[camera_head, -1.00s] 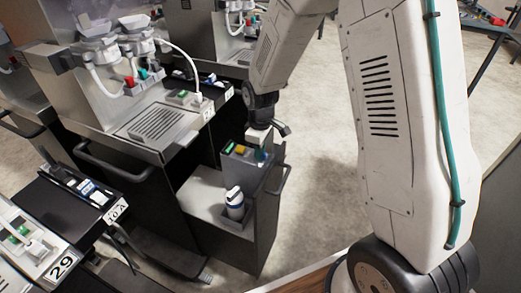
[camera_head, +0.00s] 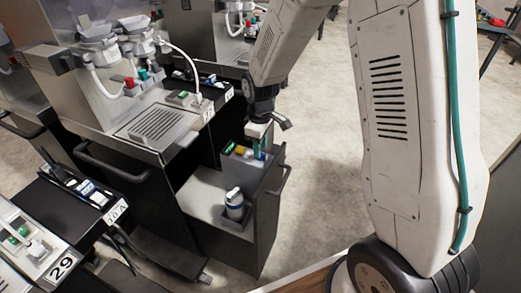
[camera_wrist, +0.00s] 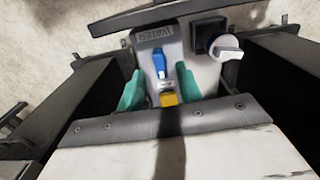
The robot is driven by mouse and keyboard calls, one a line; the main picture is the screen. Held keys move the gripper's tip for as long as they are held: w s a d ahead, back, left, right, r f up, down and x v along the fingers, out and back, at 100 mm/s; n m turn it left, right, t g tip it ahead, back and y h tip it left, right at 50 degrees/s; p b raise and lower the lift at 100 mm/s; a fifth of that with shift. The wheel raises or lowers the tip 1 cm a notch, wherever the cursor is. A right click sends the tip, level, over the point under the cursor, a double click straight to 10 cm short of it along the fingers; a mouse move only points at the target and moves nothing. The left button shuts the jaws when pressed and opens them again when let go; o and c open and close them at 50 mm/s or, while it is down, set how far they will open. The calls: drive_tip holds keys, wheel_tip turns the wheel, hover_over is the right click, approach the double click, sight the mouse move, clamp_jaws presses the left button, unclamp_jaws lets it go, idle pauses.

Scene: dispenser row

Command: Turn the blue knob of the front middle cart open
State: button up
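The blue knob (camera_wrist: 159,64) sits on a light panel marked WATER in the wrist view. A yellow knob (camera_wrist: 168,98) is below it, nearer my wrist. My gripper (camera_wrist: 159,71) has two teal fingers, apart, one on each side of the blue knob, with gaps visible between. Whether the tips are level with the knob is unclear. In the head view my gripper (camera_head: 258,152) points down at the grey control box of the front middle cart (camera_head: 262,195). A green knob (camera_head: 229,148) and a yellow one show beside it; the blue knob is hidden there.
A white bottle (camera_head: 235,204) stands in a holder on the cart, and also shows right of the panel in the wrist view (camera_wrist: 222,45). A cart handle (camera_head: 283,181) juts out on the right. A dispenser machine (camera_head: 150,120) stands to the left. Open floor lies right.

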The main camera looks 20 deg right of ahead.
wheel_tip(320, 180, up, 6)
drive_tip(key=shift+f, duration=0.25)
idle(0.4)
drive_tip(key=shift+s+f+m, duration=0.1)
drive_tip(key=shift+s+m, duration=0.3)
drive_tip(key=s+d+r+m, duration=0.1)
drive_tip(key=s+r+m, duration=0.1)
drive_tip(key=s+r, duration=0.4)
drive_tip(key=s+d+r+m+t, duration=0.1)
drive_tip(key=s+r+m, duration=0.2)
drive_tip(key=s, duration=1)
drive_tip(key=s+d+r+m, duration=0.1)
drive_tip(key=s+r+m, duration=0.2)
drive_tip(key=s+r, duration=0.6)
drive_tip(key=shift+s+d+r, duration=0.3)
drive_tip(key=shift+s+r, duration=0.05)
drive_tip(key=shift+r, duration=0.05)
